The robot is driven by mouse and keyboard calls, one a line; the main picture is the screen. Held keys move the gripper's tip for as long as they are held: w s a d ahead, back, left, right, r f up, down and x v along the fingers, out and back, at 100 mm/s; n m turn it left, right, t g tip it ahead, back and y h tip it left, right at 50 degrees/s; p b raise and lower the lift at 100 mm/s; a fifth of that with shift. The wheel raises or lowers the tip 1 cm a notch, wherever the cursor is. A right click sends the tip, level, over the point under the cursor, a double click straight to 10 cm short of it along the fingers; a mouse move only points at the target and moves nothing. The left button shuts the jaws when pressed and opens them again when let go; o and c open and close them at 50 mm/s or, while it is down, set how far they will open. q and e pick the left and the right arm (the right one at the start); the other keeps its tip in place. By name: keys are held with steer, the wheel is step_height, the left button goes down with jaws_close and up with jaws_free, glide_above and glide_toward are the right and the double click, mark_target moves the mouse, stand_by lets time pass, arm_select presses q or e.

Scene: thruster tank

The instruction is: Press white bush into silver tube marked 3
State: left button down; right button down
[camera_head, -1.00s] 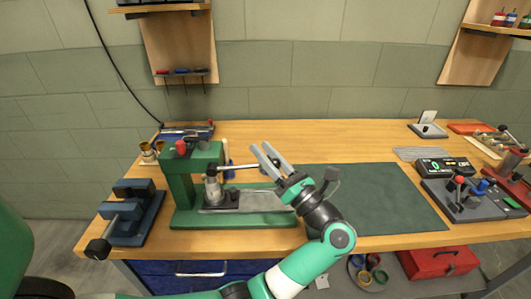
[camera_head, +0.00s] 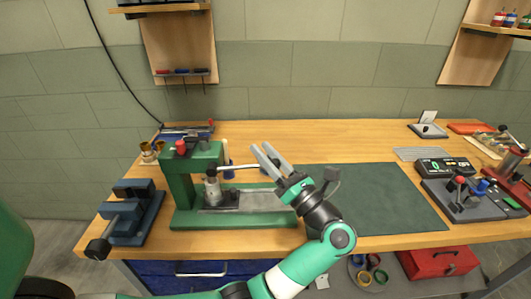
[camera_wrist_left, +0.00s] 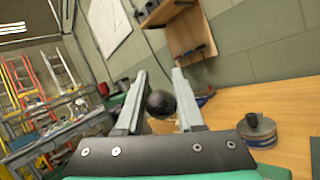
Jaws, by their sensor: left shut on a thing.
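My left gripper (camera_head: 262,154) is over the bench, to the right of the green press (camera_head: 180,195). In the left wrist view its fingers are shut on a black ball knob (camera_wrist_left: 160,104). In the head view the press lever (camera_head: 238,167) runs level from the press head to these fingers. A silver tube (camera_head: 213,190) stands upright under the dark ram, on a dark block on the press base. The ram end is at the tube's top. I cannot make out the white bush or a number on the tube. My right gripper is not in view.
A dark blue vise (camera_head: 135,212) stands left of the press. A dark green mat (camera_head: 375,200) lies clear to the right. A display unit (camera_head: 446,169) and a fixture with red and blue knobs (camera_head: 473,197) stand at the far right. Brass cups (camera_head: 149,154) stand behind the press.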

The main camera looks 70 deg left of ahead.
arm_select(q)
steer(key=shift+f, duration=0.15)
steer(key=shift+w+a+f+m+b, duration=0.1)
steer(key=shift+f+m+b, duration=0.2)
steer(key=shift+b, duration=0.25)
steer(key=c, duration=0.6)
jaws_free()
steer(key=shift+r, duration=0.1)
steer(key=v, duration=1.1)
steer(key=shift+d+f, duration=0.25)
steer(key=shift+d, duration=0.05)
